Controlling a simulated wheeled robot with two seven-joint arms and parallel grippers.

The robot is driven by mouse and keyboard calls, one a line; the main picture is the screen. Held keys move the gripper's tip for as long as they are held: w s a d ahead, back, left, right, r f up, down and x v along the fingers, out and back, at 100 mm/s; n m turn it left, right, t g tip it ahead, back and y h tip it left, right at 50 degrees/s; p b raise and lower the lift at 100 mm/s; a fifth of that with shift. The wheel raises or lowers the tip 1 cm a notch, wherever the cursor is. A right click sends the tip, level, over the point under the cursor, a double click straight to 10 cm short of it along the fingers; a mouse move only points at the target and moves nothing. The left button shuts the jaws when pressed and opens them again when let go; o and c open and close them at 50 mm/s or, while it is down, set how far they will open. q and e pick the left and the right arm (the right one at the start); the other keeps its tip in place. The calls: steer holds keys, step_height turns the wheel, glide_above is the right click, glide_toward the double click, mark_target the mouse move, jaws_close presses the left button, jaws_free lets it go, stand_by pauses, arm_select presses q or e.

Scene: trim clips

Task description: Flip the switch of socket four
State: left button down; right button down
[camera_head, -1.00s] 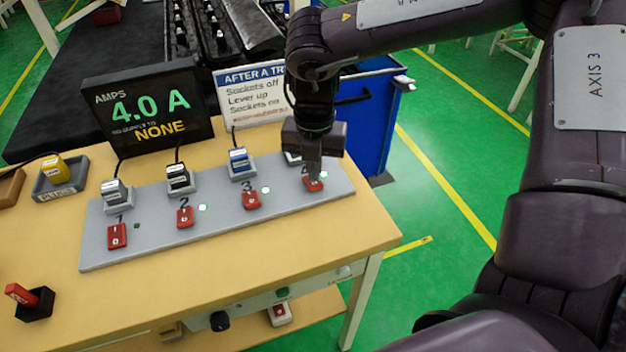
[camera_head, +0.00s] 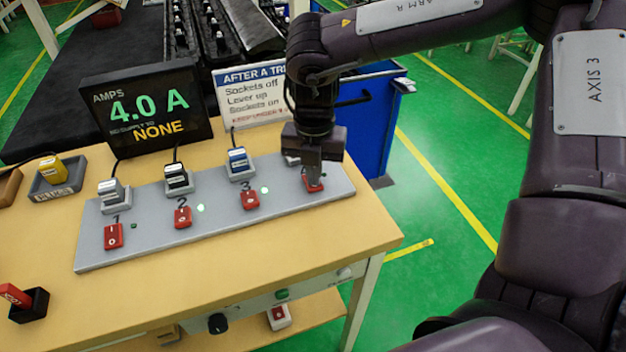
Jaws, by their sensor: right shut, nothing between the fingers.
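The grey socket strip (camera_head: 150,245) lies on the wooden table with a row of red rocker switches. Switch one (camera_head: 113,236), switch two (camera_head: 183,217) and switch three (camera_head: 250,199) show clearly. The switch of socket four (camera_head: 313,185) is at the right end, partly hidden under my right gripper (camera_head: 314,180). That gripper is shut, empty and points down at the switch; I cannot tell whether it touches. Plugs sit in the sockets, the fourth mostly hidden behind the gripper. Small green lights show near switches two and three. My left gripper is not in view.
A display (camera_head: 150,110) reads 4.0 A and NONE. An instruction sign (camera_head: 252,98) stands beside it. A plug tray (camera_head: 58,180) and a red-handled item in a black holder (camera_head: 28,306) are at the left. A blue bin (camera_head: 368,120) stands behind the table's right end.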

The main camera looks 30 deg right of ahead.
steer(key=shift+r+p, duration=0.5)
steer(key=shift+r, duration=0.1)
steer(key=shift+r+p, duration=1.65)
steer(key=shift+r, duration=1.2)
